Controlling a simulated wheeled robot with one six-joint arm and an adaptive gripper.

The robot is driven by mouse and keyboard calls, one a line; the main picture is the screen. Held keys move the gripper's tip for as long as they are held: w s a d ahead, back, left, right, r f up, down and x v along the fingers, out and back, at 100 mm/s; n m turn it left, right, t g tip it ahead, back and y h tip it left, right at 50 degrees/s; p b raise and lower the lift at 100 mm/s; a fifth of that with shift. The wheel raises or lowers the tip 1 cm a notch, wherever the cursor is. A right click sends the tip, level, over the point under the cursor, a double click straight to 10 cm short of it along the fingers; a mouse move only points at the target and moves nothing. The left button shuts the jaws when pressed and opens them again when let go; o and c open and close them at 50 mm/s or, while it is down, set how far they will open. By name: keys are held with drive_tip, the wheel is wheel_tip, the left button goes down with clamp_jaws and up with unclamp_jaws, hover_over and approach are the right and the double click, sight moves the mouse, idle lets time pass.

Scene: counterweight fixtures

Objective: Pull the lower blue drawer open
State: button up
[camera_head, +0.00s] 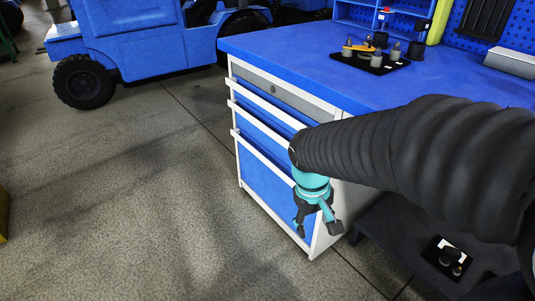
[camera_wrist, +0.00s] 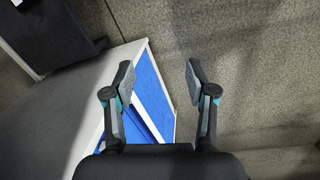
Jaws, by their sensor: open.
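The cabinet (camera_head: 330,192) under the blue worktop has a grey top drawer (camera_head: 275,90) and blue fronts with white handle bars below. The lower blue drawer (camera_head: 258,178) is the tall front at the bottom, with a white bar (camera_head: 258,152) along its upper edge. It looks shut. My gripper (camera_head: 317,226) is open and empty, pointing down in front of the cabinet's lower right part. It hides part of that front's right end. In the wrist view my gripper's fingers (camera_wrist: 160,78) are apart, with a blue front (camera_wrist: 148,82) beside the left finger. Contact cannot be told.
The blue worktop (camera_head: 300,58) carries a dark tray (camera_head: 370,60) with small parts. A blue vehicle (camera_head: 145,40) stands behind at the left. A low dark platform (camera_head: 400,240) with small items lies right of the cabinet. The concrete floor (camera_head: 130,190) in front is clear.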

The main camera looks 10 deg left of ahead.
drive_tip(key=w+a+f+n+h+b, duration=0.1)
drive_tip(key=w+a+f+n+h, duration=0.15)
drive_tip(key=w+a+f, duration=0.4)
drive_tip(key=w+a+f+n+h+b, duration=0.1)
drive_tip(key=w+a+f+n+h, duration=0.15)
drive_tip(key=w+a+f, duration=0.4)
drive_tip(key=m+t+h+b, duration=0.15)
drive_tip(key=t+h, duration=0.45)
drive_tip(key=t, duration=0.6)
approach(265, 161)
drive_tip(key=p+x, duration=0.1)
drive_tip(key=x, duration=0.8)
drive_tip(key=shift+f, duration=0.1)
clamp_jaws()
